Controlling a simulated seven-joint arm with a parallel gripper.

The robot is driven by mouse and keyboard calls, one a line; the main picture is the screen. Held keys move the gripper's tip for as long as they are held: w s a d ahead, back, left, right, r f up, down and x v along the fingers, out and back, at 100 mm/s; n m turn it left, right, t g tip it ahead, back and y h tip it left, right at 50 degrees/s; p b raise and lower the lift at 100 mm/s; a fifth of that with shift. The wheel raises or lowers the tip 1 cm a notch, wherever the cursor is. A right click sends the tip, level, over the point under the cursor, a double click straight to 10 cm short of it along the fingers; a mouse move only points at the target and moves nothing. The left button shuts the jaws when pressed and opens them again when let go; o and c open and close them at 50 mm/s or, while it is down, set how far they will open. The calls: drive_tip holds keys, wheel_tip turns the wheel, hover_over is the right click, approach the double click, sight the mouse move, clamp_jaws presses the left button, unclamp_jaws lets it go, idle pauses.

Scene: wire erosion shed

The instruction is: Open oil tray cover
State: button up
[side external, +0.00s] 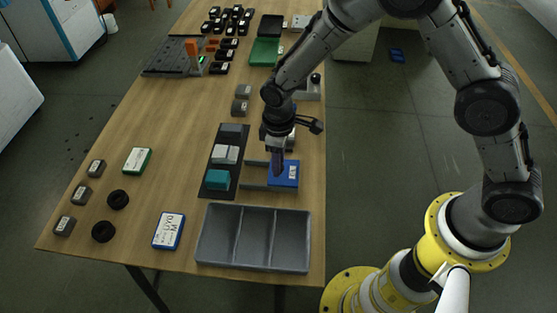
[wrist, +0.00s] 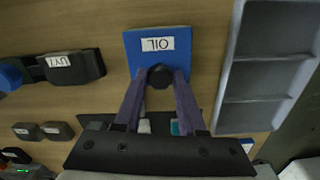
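The oil tray cover is a blue block (side external: 286,174) with a white label, near the right edge of the wooden table. In the wrist view the blue cover (wrist: 132,52) shows its OIL label and a dark round knob (wrist: 160,77). Two pale parallel rails (side external: 254,187) stick out from its left side, with bare wood between them. My gripper (side external: 277,168) points down at the cover. In the wrist view my gripper's fingers (wrist: 160,82) stand on both sides of the knob and appear to touch it. The tray's inside cannot be seen.
A grey three-compartment bin (side external: 254,238) stands just in front of the cover. A black mat (side external: 208,182) with grey and teal blocks lies to its left. A blue labelled box (side external: 169,231), black rings (side external: 118,199) and a green-white box (side external: 137,160) lie farther left.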

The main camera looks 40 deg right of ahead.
clamp_jaws()
drive_tip(key=shift+w, duration=0.1)
idle(0.8)
